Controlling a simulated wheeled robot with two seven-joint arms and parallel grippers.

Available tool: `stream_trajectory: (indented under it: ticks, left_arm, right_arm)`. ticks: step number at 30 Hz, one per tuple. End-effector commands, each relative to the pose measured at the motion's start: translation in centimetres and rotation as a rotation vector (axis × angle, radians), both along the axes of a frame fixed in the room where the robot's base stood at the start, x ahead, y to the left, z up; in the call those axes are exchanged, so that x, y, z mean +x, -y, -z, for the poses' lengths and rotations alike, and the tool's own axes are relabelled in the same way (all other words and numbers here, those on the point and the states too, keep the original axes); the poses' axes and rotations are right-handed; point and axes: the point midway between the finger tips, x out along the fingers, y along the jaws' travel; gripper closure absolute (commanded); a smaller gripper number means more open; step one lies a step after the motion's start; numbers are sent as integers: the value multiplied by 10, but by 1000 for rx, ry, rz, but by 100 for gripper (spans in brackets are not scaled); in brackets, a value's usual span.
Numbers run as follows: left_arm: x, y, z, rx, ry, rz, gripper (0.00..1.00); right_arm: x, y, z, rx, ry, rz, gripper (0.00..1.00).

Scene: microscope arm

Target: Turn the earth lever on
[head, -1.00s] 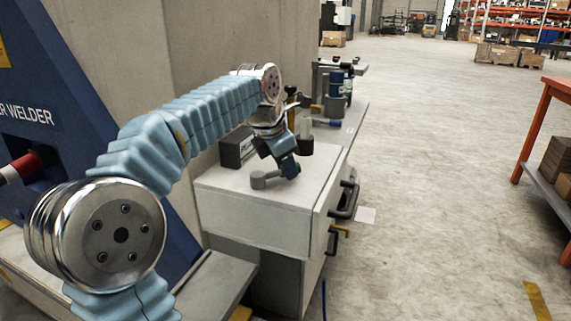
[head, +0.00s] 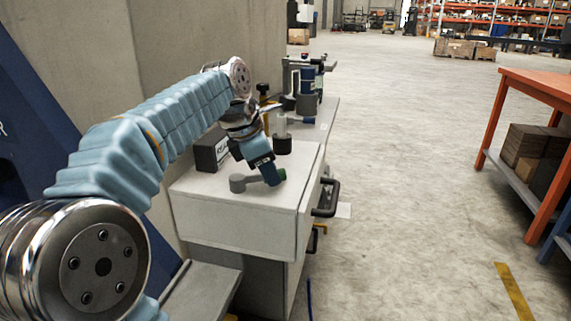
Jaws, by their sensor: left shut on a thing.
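The earth lever (head: 239,183) is a grey round hub with a short arm pointing right, on the white top of a low cabinet (head: 235,228). A green tip shows at the lever's right end. My left gripper (head: 272,176) reaches down from above and is shut on the lever's outer end, hiding part of it. My right gripper is out of view.
A dark box (head: 211,150) with white lettering stands behind the lever. A clear and black cylinder (head: 282,138) and a blue microscope-like device (head: 308,85) stand further back. Black handles (head: 328,198) stick out on the cabinet's right side. An orange table (head: 535,85) stands at right; the floor between is clear.

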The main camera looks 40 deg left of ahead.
Motion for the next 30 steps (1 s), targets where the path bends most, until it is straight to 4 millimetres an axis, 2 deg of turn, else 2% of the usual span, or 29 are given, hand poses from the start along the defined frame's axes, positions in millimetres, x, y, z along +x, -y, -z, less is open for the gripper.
stream_trajectory:
  ticks: [3,15,30]
  left_arm:
    - [-10,5,-3,-1,0,88,100]
    - [-25,18,-3,-2,-2,396,100]
    - [-33,22,0,1,-1,537,100]
  right_arm:
    - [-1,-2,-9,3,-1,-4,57]
    - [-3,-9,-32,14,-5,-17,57]
    - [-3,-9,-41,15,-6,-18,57]
